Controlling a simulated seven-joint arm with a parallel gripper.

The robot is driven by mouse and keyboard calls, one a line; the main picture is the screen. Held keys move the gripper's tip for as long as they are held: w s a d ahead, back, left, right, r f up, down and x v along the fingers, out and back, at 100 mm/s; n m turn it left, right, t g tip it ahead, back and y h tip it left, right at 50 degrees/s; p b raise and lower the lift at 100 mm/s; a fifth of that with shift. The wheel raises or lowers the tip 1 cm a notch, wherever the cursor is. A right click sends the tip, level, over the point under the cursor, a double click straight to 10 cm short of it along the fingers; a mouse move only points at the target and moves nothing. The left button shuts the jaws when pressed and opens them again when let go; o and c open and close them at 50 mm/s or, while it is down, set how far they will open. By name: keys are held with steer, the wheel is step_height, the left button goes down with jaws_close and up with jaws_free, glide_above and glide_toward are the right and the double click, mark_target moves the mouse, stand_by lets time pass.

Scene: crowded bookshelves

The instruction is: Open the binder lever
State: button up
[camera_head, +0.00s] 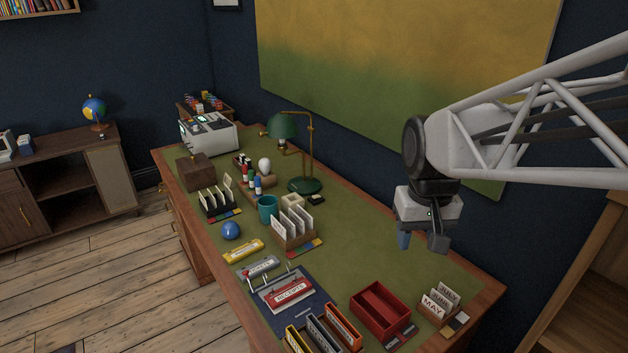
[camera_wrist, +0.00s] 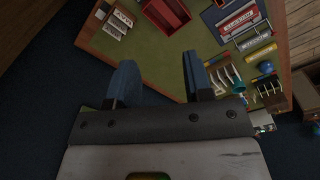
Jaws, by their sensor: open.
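A dark blue binder (camera_head: 315,302) lies on the green desk top near the front edge. A red "RECEIPTS" piece (camera_head: 289,293) and thin metal parts lie on it; I cannot make out the lever clearly. In the wrist view the binder (camera_wrist: 212,17) is at the upper right, with the red label piece (camera_wrist: 238,18) on it. My gripper (camera_head: 421,243) is in the air above the right part of the desk, well apart from the binder. In the wrist view its two blue fingers (camera_wrist: 158,72) are spread, with nothing between them.
A red open box (camera_head: 378,309) stands right of the binder, and month cards (camera_head: 439,302) stand farther right. Several upright files (camera_head: 322,334) are in front. A grey label bar (camera_head: 259,267), yellow bar (camera_head: 243,251) and card holder (camera_head: 293,232) lie behind. Bare desk lies below my gripper.

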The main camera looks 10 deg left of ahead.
steer(key=w+a+f+n+g, duration=0.1)
steer(key=w+a+f, duration=0.2)
steer(key=w+a, duration=0.3)
steer(key=w+a+f+n+h, duration=0.1)
steer(key=w+a+f, duration=0.25)
steer(key=a, duration=0.45)
steer(key=w+a+f+n+g, duration=0.1)
steer(key=w+a+f, duration=0.1)
steer(key=w+a, duration=0.4)
steer(key=w+a+f+n+g+h, duration=0.1)
steer(key=a+f, duration=0.7)
steer(key=a, duration=0.4)
steer(key=w+a+f+n+h, duration=0.1)
steer(key=a+f+n, duration=0.1)
steer(key=a+f, duration=0.6)
steer(key=a, duration=0.4)
steer(key=shift+n+g, duration=0.3)
steer(key=shift+g, duration=0.1)
steer(key=shift+s+f, duration=0.1)
steer(key=shift+f, duration=0.1)
steer(key=shift+x, duration=3.8)
steer(key=shift+d, duration=0.1)
